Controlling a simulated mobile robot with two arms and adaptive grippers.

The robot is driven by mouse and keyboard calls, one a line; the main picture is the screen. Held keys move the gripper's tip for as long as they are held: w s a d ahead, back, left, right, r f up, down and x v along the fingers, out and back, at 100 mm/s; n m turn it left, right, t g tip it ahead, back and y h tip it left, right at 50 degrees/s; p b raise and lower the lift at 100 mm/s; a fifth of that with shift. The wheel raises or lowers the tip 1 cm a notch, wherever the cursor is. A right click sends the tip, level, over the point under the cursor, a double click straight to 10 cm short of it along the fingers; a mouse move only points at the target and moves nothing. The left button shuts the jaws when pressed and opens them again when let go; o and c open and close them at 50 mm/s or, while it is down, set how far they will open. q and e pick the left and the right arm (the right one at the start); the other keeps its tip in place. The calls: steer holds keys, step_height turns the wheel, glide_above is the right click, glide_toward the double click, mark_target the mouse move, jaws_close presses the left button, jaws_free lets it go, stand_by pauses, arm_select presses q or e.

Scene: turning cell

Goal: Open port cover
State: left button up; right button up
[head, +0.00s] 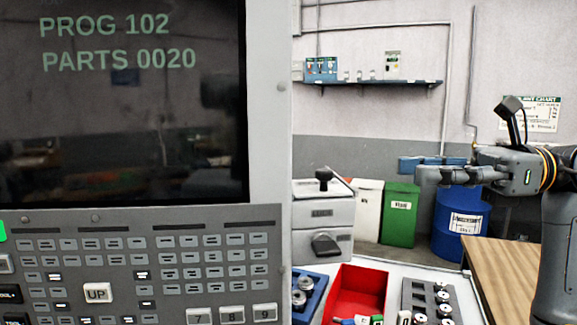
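The machine's control panel (265,240) fills the left half of the head view, with a dark screen (120,120) reading PROG 102 and PARTS 0020 above rows of grey keys. I cannot make out a port cover on the part of the panel that shows. My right gripper (428,177) is at the right, in the air, pointing left and well apart from the panel. It is seen side-on, so its finger gap does not show clearly; I see nothing held in it. My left gripper is out of view.
A white-topped surface right of the panel carries a grey lever device (323,222), a blue holder (309,294), a red bin (357,282) and a dark tray (428,292) of round parts. A wooden table (500,262) is at the right. Bins (400,220) and a blue drum (459,222) stand behind.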

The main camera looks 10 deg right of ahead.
mark_target(324, 171)
steer(key=p+x, duration=0.1)
steer(key=x, duration=0.3)
steer(key=p+x, duration=0.2)
steer(key=x, duration=0.2)
steer(key=s+p+x, duration=0.1)
steer(key=p+x, duration=0.1)
steer(key=x, duration=0.2)
steer(key=shift+w+a+r, duration=0.1)
steer(key=shift+a+r, duration=0.15)
steer(key=shift+a, duration=0.15)
steer(key=shift+w+a+f, duration=0.15)
steer(key=shift+w+a, duration=0.05)
steer(key=shift+a, duration=0.2)
jaws_close()
